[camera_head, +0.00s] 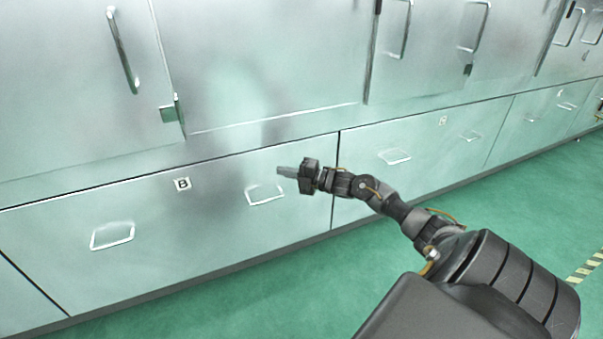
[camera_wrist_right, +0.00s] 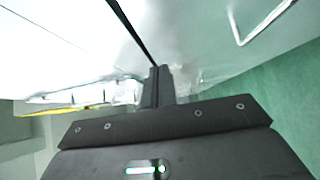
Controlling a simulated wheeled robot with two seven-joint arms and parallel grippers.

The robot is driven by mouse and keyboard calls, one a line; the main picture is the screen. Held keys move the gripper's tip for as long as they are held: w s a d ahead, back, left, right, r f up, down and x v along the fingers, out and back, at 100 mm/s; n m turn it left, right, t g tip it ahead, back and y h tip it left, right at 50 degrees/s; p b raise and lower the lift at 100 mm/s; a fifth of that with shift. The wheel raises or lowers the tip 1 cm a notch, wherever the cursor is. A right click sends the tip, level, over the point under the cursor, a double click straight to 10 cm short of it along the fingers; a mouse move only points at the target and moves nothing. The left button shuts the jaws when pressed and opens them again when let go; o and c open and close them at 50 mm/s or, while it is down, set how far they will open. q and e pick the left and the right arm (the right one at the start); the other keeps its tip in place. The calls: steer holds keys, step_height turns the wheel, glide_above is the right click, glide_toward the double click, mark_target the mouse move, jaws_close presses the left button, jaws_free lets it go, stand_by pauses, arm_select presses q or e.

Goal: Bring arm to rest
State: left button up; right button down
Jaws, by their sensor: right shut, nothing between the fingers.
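My right arm comes in from the lower right of the head view and stretches out toward the metal cabinets. Its gripper (camera_head: 286,171) is in front of the lower panel marked B, just above a drawer handle (camera_head: 264,195) in this view. The fingers are shut with nothing between them. In the right wrist view the gripper (camera_wrist_right: 158,75) also shows, its fingers together against the pale cabinet front. I cannot tell the exact gap between the fingertips and the panel. My left gripper is not in view.
A row of metal cabinets (camera_head: 262,60) with upright door handles (camera_head: 122,50) fills the back. Lower drawers carry handles (camera_head: 112,236) and a B label (camera_head: 182,184). The green floor (camera_head: 310,285) is clear. A striped floor marking (camera_head: 586,268) lies at the right.

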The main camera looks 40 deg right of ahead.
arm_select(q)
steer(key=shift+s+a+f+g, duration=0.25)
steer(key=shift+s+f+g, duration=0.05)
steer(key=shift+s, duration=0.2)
arm_select(e)
steer(key=shift+v, duration=2.3)
steer(key=shift+a, duration=0.1)
